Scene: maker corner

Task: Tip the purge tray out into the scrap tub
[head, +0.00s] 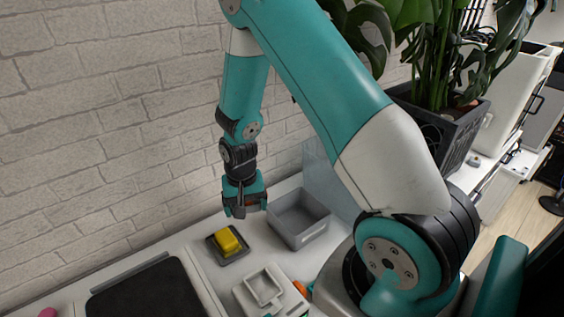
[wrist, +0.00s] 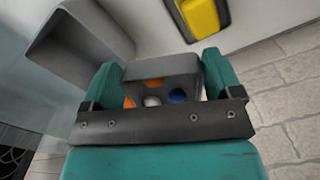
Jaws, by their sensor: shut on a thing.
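My gripper (head: 243,207) hangs above the bench, just left of the scrap tub, and is shut on the purge tray. In the wrist view the small grey purge tray (wrist: 160,68) sits between the two teal fingers (wrist: 162,78), with orange, white and blue bits inside. In the head view the tray is mostly hidden by the gripper. The scrap tub (head: 299,233) is a grey open box on the bench; what I see of its inside looks empty. It also shows at the upper left of the wrist view (wrist: 62,70), apart from the tray.
A yellow block (head: 228,240) rests on a small dark dish (head: 236,258) left of the tub. A pale grey fixture (head: 245,297) and a black mat (head: 150,292) are nearer. A brick wall (head: 100,120) stands behind; a potted plant (head: 445,125) is at right.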

